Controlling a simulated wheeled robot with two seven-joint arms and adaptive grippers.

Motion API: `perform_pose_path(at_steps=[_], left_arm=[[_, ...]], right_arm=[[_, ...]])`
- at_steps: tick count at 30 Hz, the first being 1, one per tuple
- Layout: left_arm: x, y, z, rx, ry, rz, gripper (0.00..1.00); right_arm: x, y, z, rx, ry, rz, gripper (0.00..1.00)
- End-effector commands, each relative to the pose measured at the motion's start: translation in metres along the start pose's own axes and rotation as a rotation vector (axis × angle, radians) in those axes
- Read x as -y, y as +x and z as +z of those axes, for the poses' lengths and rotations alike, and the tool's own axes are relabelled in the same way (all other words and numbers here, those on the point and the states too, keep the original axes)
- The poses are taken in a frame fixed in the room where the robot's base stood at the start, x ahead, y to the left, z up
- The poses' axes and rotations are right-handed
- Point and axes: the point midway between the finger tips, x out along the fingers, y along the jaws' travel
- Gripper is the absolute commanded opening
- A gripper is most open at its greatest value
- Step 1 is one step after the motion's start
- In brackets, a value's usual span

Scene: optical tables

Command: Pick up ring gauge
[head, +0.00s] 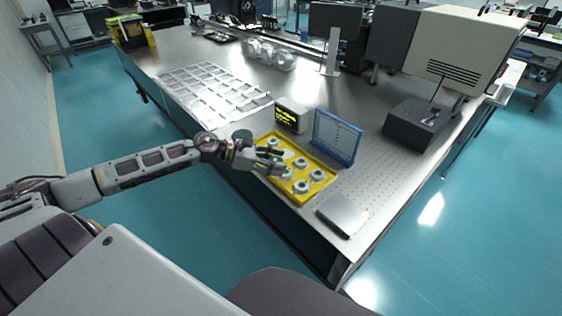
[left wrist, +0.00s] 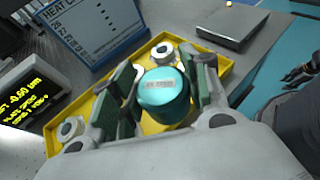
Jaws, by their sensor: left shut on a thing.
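My left gripper (head: 273,162) is over the yellow tray (head: 312,197) in the head view. In the left wrist view its green-padded fingers (left wrist: 166,84) are shut on a teal cylinder (left wrist: 164,98) with a small label on its top. I see no hole in that top. Several pale ring-shaped pieces with dark centres sit in the tray, such as a ring gauge (head: 301,187) near the front. Others show beside the fingers in the left wrist view, one ring (left wrist: 162,52) behind the cylinder and one ring (left wrist: 71,129) at the left. The fingers hide part of the tray.
A small display box (head: 291,116) and a blue-framed panel (head: 337,138) stand close behind the tray. A flat metal plate (head: 342,215) lies to its right. A dark round disc (head: 241,134) is left of it. A dark gripper (left wrist: 302,74), apparently my right one, shows small over the floor.

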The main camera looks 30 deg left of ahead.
Motion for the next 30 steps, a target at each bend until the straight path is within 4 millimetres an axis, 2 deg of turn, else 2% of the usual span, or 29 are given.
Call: perform_pose_path(at_steps=[9, 15, 30], left_arm=[[0.0, -0.016, -0.007, 0.0, -0.002, 0.0, 0.11], [0.0, -0.023, -0.01, 0.0, -0.001, 0.0, 0.11], [0.0, -0.027, -0.011, 0.001, 0.0, 0.001, 0.11]], right_arm=[[-0.004, -0.001, -0.006, -0.006, 0.0, 0.004, 0.4], [-0.004, 0.0, -0.002, -0.001, -0.001, 0.005, 0.4], [-0.004, -0.001, 0.006, 0.004, -0.003, 0.004, 0.4]])
